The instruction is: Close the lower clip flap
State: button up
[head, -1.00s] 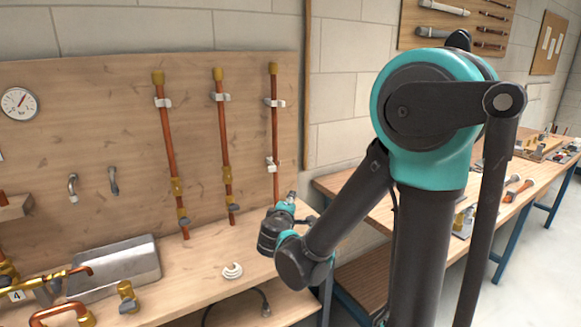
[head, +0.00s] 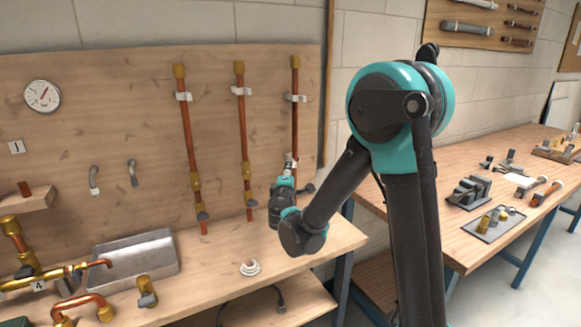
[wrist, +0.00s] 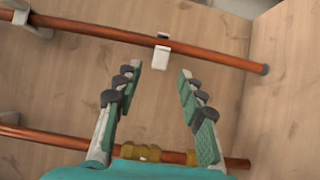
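The lower clip sits on the rightmost copper pipe (head: 295,125), which is fixed upright on the wooden board. In the wrist view this clip (wrist: 160,55) is a pale block on the pipe (wrist: 215,54), with a flap that appears to stick out, open, toward the gripper. In the head view the clip (head: 290,158) is small and partly covered by my gripper (head: 288,170). In the wrist view my gripper (wrist: 166,75) is open and empty. Its two fingers lie on either side of the clip's line, apparently short of it and not touching. The upper clip (head: 295,98) is higher on the same pipe.
The middle copper pipe (head: 243,130) runs parallel to the left, and its brass fitting (wrist: 148,152) lies below the fingers in the wrist view. White rings (head: 250,268) and a metal tray (head: 138,265) are on the bench. Bare board surrounds the clip.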

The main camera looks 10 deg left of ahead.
jog(key=w, duration=0.6)
jog(key=shift+w+a, duration=0.1)
jog(key=shift+w, duration=0.25)
jog(key=shift+c, duration=0.5)
grip_shut()
